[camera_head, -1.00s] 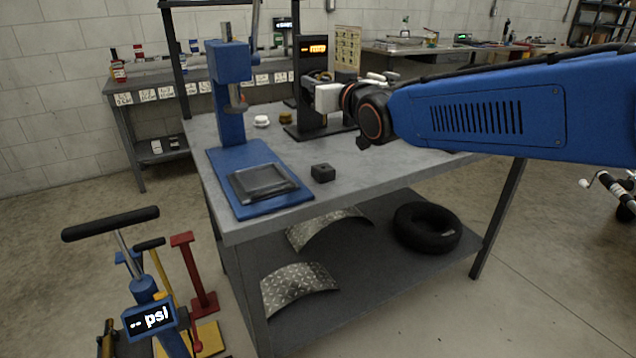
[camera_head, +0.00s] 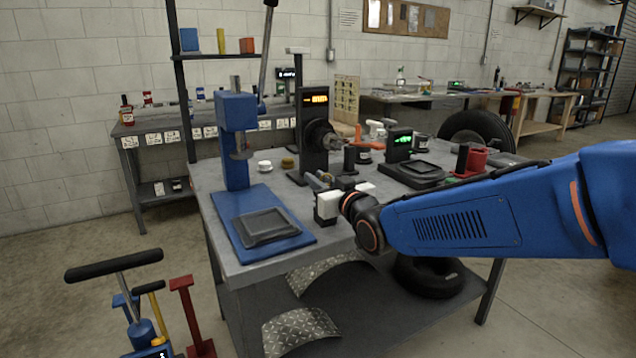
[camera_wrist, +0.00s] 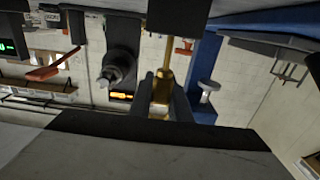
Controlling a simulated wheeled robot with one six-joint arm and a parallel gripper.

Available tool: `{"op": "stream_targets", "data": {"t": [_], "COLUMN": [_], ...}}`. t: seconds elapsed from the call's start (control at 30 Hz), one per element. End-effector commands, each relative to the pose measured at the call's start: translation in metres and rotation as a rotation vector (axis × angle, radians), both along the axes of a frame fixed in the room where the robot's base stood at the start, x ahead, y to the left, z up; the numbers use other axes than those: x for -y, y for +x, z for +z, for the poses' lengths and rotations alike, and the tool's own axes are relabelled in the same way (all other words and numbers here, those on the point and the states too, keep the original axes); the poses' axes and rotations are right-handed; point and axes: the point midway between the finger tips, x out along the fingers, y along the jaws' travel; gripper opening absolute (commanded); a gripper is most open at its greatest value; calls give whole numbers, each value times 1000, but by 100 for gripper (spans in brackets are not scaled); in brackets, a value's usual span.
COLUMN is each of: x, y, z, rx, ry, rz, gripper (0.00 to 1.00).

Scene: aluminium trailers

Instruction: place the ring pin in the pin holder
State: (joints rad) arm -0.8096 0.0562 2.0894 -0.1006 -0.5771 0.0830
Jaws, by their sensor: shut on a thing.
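My gripper (camera_wrist: 160,105) shows in the wrist view, where the scene appears upside down. Its dark fingers are shut on the brass-coloured ring pin (camera_wrist: 161,88). The pin's narrow end points toward a dark block (camera_wrist: 178,14), which looks like the pin holder, at the top edge. I cannot tell whether the pin's tip is inside, touching or just in front of the block. In the head view my gripper (camera_head: 318,181) is low over the bench, right of the blue press. The block does not show there; my gripper seems to cover it.
The blue press (camera_head: 237,140) and its base with a dark tray (camera_head: 265,227) stand left of my gripper. A black stand with an orange display (camera_head: 313,130) is behind it. White and brass-coloured caps lie on the bench (camera_head: 225,185). Dark fixtures stand to the right.

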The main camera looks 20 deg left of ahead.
Motion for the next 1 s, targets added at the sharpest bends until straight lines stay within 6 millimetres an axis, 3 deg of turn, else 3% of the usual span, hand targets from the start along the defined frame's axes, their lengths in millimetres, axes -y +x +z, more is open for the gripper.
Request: {"op": "stream_targets", "data": {"t": [0.4,0.43,0.5,0.87,1.0], "x": [0,0,0,0,9], "y": [0,0,0,0,-8], "z": [-8,-8,-8,-5,-4], "rx": [-1,-1,-1,0,1], "ry": [1,1,1,1,2], "rz": [0,0,0,0,0], "gripper": [0,19,35,35,35]}}
